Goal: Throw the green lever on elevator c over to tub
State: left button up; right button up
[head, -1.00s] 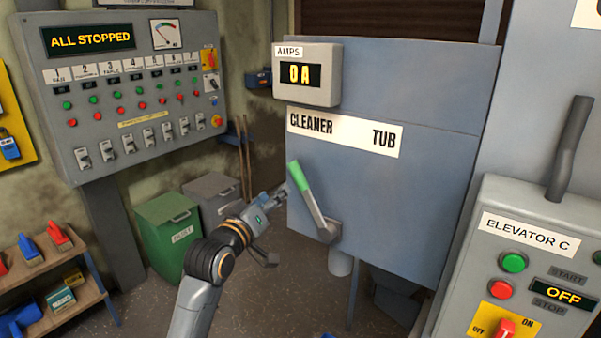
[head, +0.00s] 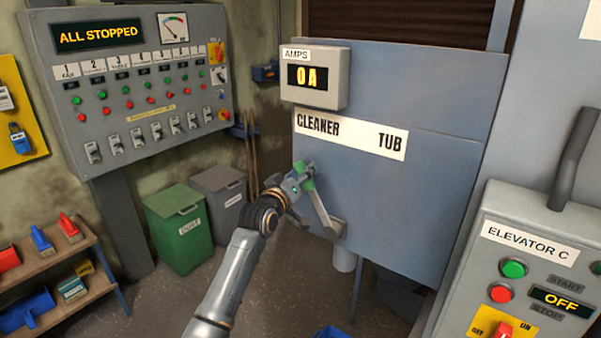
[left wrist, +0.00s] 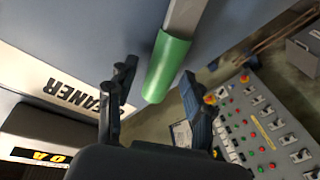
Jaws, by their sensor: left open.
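The lever has a green grip (head: 308,184) and a grey shaft (head: 322,211) on the front of the blue-grey elevator housing. It leans up and left, toward the CLEANER end of the white label (head: 350,135); TUB is at the label's right end. My left gripper (head: 304,174) is open at the green grip and partly hides it in the head view. In the left wrist view the green grip (left wrist: 168,66) lies between the two spread fingers of my left gripper (left wrist: 158,76), with gaps visible beside it. My right gripper is not in view.
An amps box (head: 315,78) reading 0 A stands above the label. The Elevator C control box (head: 520,270) reads OFF at the right. Green (head: 180,228) and grey (head: 220,197) bins, a control panel (head: 135,85) and a shelf (head: 60,265) are at the left.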

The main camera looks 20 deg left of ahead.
pick_arm(q)
jog(key=shift+c, duration=0.2)
grip_shut()
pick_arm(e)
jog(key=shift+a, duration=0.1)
